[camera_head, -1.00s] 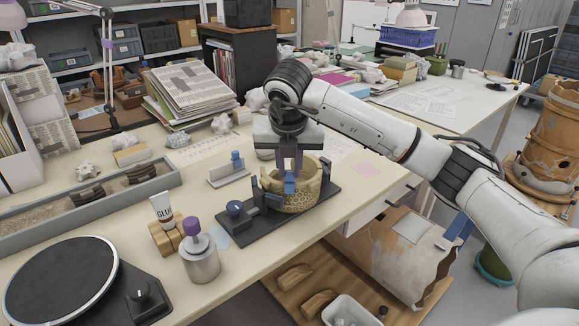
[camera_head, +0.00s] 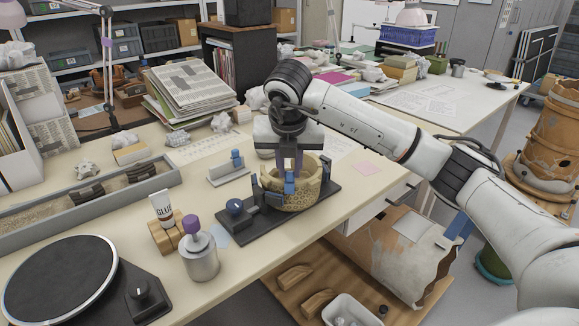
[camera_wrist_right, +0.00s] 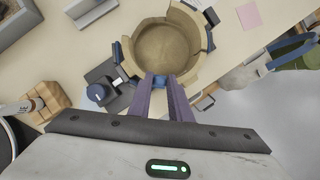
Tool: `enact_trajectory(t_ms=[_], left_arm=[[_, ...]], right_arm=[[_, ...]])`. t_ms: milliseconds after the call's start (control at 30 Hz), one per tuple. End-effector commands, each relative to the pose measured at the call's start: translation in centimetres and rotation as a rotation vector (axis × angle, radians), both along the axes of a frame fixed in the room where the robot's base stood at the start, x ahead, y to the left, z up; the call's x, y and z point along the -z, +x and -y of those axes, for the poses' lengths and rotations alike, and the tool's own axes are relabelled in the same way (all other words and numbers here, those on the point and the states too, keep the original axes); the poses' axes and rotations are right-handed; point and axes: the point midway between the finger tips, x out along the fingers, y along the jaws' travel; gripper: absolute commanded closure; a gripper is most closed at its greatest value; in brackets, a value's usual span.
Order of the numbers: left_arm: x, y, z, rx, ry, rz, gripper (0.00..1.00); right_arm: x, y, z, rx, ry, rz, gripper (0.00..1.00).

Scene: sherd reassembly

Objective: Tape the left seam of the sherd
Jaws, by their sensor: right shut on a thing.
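The sherd vessel (camera_head: 312,190), a tan bowl with a patterned outer wall and an uneven rim, sits in a dark holder (camera_head: 262,224) with upright posts on the table. In the right wrist view I look down into the bowl (camera_wrist_right: 168,50). My right gripper (camera_head: 290,172) points down at the bowl's near wall. Its purple fingers (camera_wrist_right: 163,84) are shut on a small blue piece (camera_wrist_right: 160,82), which looks like tape and lies at the wall. The fingers partly hide the wall, so I cannot tell whether the piece spans a seam. My left gripper is not in view.
A grey stand (camera_head: 228,174) with a blue piece is behind the holder. A glue tube (camera_head: 162,208) on a wooden block, a purple-capped jar (camera_head: 200,258) and a turntable (camera_head: 62,278) are left. A long sand tray (camera_head: 40,222) lies behind them. The table's front edge is close.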

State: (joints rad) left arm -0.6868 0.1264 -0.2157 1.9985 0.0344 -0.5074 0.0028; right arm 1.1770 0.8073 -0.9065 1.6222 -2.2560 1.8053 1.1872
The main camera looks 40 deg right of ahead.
Motion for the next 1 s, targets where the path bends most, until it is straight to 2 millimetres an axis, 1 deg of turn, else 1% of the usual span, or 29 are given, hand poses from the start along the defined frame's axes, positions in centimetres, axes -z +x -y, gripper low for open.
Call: enact_trajectory(t_ms=[267, 300, 400, 767, 867, 1000], left_arm=[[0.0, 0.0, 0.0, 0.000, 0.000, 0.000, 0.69], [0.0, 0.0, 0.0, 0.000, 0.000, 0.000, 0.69], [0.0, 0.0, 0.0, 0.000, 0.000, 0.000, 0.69], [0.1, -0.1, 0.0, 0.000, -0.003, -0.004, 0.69], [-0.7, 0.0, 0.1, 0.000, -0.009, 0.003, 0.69], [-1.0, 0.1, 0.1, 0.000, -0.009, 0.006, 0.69]], right_arm=[[0.0, 0.0, 0.0, 0.000, 0.000, 0.000, 0.91], [0.0, 0.0, 0.0, 0.000, 0.000, 0.000, 0.76], [0.0, 0.0, 0.0, 0.000, 0.000, 0.000, 0.60], [0.0, 0.0, 0.0, 0.000, 0.000, 0.000, 0.60], [-1.2, -0.3, -0.3, -0.002, 0.002, 0.004, 0.60], [-3.9, -1.2, -1.0, -0.002, 0.001, 0.006, 0.60]])
